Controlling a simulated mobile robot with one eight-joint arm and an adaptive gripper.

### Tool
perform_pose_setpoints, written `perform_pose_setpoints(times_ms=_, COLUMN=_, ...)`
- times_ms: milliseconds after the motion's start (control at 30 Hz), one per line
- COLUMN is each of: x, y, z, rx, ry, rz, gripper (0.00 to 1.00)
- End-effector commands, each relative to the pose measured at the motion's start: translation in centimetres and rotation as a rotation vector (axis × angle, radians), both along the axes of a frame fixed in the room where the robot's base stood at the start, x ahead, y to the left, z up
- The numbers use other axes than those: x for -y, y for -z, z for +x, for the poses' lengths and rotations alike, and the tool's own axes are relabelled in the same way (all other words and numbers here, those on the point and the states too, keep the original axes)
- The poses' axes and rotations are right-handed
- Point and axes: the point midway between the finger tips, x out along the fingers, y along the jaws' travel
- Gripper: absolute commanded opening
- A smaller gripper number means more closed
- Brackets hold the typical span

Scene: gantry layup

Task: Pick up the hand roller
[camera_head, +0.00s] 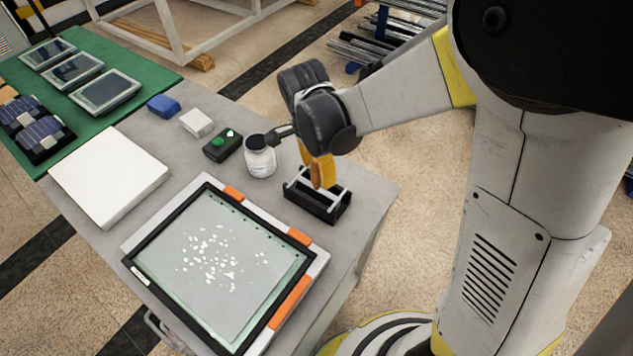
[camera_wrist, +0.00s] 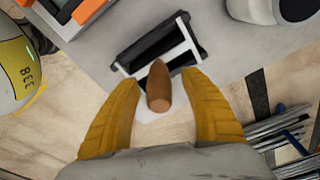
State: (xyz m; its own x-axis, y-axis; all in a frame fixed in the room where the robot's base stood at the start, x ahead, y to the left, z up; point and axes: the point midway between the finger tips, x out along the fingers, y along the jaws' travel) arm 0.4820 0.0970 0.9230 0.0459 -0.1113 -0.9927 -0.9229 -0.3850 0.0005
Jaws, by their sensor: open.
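The hand roller (camera_wrist: 158,88) shows its brown wooden handle in the wrist view, pointing up toward the camera. It sits at a black cradle (camera_wrist: 150,48) with white bars; the roller's lower part is hard to make out. In the head view the cradle (camera_head: 318,207) stands near the table's right edge, and my fingers largely hide the handle. My gripper (camera_wrist: 159,82) is open, with its yellow fingers on either side of the handle, apparently with gaps. In the head view my gripper (camera_head: 321,181) points down just over the cradle.
A white jar (camera_head: 260,160) stands close left of my gripper. A black box with green tops (camera_head: 222,146), a white block (camera_head: 196,123) and a blue block (camera_head: 164,106) lie farther left. A framed glass panel with white flakes (camera_head: 220,265) is in front. A white slab (camera_head: 108,175) lies left.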

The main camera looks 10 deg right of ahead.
Motion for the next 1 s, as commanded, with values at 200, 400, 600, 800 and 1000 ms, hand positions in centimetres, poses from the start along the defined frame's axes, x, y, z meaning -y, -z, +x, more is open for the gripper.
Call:
perform_pose_setpoints(times_ms=200, x=0.1, y=0.6, z=0.0, rx=0.0, ry=-0.001, rz=0.0, gripper=0.53)
perform_pose_setpoints(times_ms=400, x=0.1, y=0.5, z=0.0, rx=0.0, ry=-0.001, rz=0.0, gripper=0.06)
perform_pose_setpoints(times_ms=600, x=0.1, y=0.6, z=0.0, rx=0.0, ry=-0.001, rz=0.0, gripper=0.0)
perform_pose_setpoints(times_ms=800, x=0.1, y=0.5, z=0.0, rx=0.0, ry=-0.001, rz=0.0, gripper=0.0)
perform_pose_setpoints(times_ms=1000, x=0.1, y=-0.5, z=0.0, rx=0.0, ry=-0.001, rz=0.0, gripper=0.0)
